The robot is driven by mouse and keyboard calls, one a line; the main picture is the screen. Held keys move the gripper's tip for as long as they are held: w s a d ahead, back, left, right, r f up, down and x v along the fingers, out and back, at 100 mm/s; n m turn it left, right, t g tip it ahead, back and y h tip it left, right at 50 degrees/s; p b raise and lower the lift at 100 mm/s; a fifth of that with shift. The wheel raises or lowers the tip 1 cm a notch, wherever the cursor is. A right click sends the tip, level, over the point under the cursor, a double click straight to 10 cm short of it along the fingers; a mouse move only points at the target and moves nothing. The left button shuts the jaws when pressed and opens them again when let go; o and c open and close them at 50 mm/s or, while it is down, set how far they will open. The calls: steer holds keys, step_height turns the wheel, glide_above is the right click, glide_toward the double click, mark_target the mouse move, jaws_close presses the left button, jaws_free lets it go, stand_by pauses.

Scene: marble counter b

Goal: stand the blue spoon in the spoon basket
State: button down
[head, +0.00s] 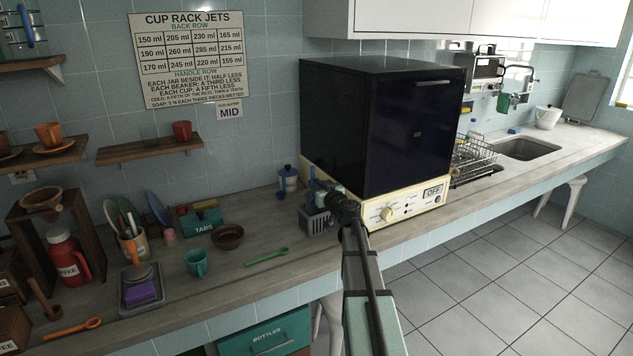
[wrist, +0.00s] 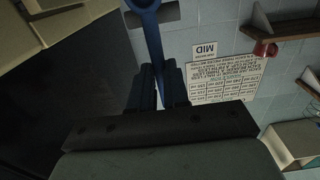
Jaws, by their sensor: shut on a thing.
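The blue spoon (wrist: 152,42) is between the fingers of my gripper (wrist: 158,88) in the wrist view. Its wider end is cut off by the top edge of that view. In the head view my gripper (head: 326,190) is shut on the spoon just above the grey spoon basket (head: 317,224), beside the big dark machine. The wrist and arm hide part of the basket. The spoon's lower end is hard to make out, so I cannot tell whether it is inside the basket. The basket is not clearly seen in the wrist view.
The dark box-shaped machine (head: 375,130) on its cream base stands right of the basket. A blue and white canister (head: 288,182) is behind it. A green spoon (head: 266,257), a teal mug (head: 196,263) and a brown bowl (head: 228,236) lie to the left.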

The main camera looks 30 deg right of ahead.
steer(key=shift+f, duration=1.3)
steer(key=c, duration=1)
jaws_free()
steer(key=shift+c, duration=0.2)
steer(key=s, duration=1.3)
steer(key=shift+s, duration=0.4)
